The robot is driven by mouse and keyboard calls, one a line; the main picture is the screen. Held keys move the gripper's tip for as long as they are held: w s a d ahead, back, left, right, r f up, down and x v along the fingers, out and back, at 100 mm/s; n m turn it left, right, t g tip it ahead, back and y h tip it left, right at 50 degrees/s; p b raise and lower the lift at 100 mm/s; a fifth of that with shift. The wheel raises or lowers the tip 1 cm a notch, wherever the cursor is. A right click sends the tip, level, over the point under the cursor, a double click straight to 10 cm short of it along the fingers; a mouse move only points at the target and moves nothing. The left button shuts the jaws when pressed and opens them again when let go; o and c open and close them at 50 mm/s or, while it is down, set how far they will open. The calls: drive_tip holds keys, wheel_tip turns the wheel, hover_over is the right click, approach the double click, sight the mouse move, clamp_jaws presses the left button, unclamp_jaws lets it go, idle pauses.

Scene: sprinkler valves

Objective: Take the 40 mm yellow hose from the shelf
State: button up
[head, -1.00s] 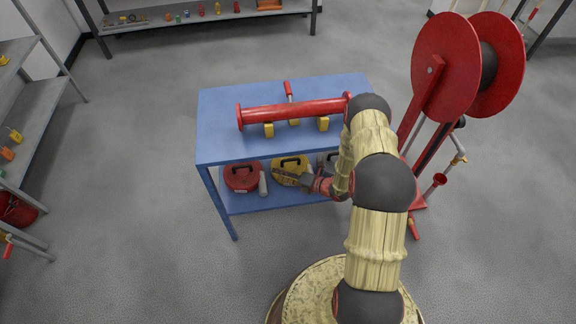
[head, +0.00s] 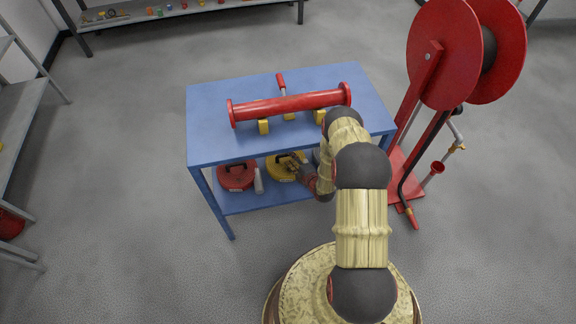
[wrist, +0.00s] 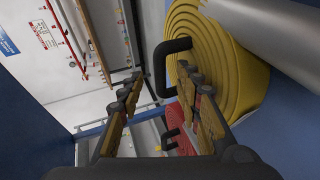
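The yellow hose (head: 277,172) is a flat coil with a black handle on the blue table's lower shelf. It fills the upper right of the wrist view (wrist: 225,45), with its handle (wrist: 161,62) on the coil's side. My gripper (head: 296,165) is at the coil's right part in the head view and hides some of it. In the wrist view my gripper (wrist: 158,84) is open, its fingertips apart, with the black handle just beyond and between them. I cannot tell whether a finger touches the coil.
A red hose coil (head: 236,176) with a pale cylinder (head: 258,181) beside it sits left on the same shelf. The blue tabletop (head: 215,97) overhangs the shelf and holds a red pipe (head: 290,104). A red reel stand (head: 444,55) stands close on the right.

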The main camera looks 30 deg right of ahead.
drive_tip(key=shift+b+x, duration=0.3)
drive_tip(key=shift+x, duration=0.95)
drive_tip(key=shift+s, duration=0.1)
drive_tip(key=c, duration=0.8)
clamp_jaws()
drive_tip(key=shift+r, duration=0.15)
